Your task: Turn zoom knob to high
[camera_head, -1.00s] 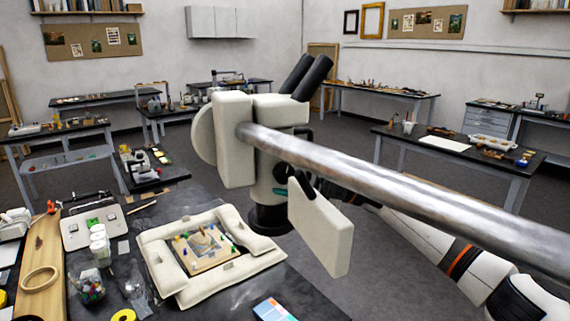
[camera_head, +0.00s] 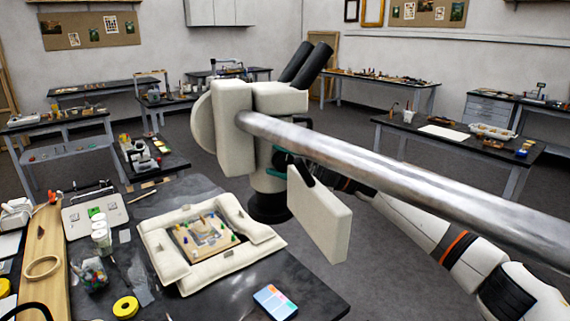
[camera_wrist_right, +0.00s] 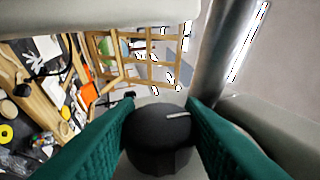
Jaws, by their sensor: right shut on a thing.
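In the head view my right gripper (camera_head: 280,160) is small, at the microscope's right side and partly hidden behind the boom. My left gripper is not in view.
A colour card (camera_head: 275,302), a yellow tape roll (camera_head: 125,307) and jars (camera_head: 101,240) are nearby. The boom (camera_head: 400,175) crosses above my right arm.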

